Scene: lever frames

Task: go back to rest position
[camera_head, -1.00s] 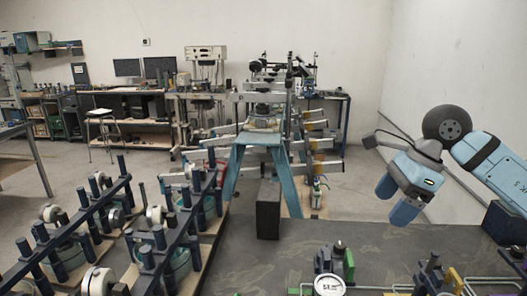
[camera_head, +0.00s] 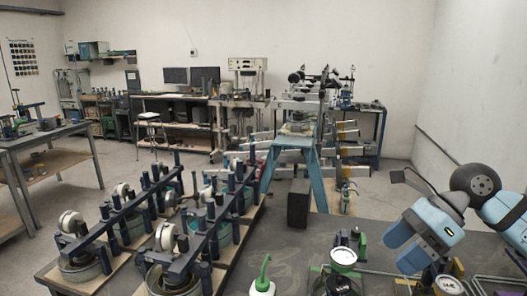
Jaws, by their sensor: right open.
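My right gripper (camera_head: 404,254) is at the right of the head view, with blue fingers pointing down and left. It is open, with nothing seen between its fingers. It hangs above the right part of the dark table (camera_head: 300,232), over the small gauges there. My left gripper is not in view.
Lever frames (camera_head: 130,215) with dark posts stand on boards at the lower left. A white-faced gauge (camera_head: 343,257) and a white bottle with a green top (camera_head: 262,284) stand at the front. A black block (camera_head: 298,203) stands at the table's far edge. A wooden-shelved bench (camera_head: 50,170) is at left.

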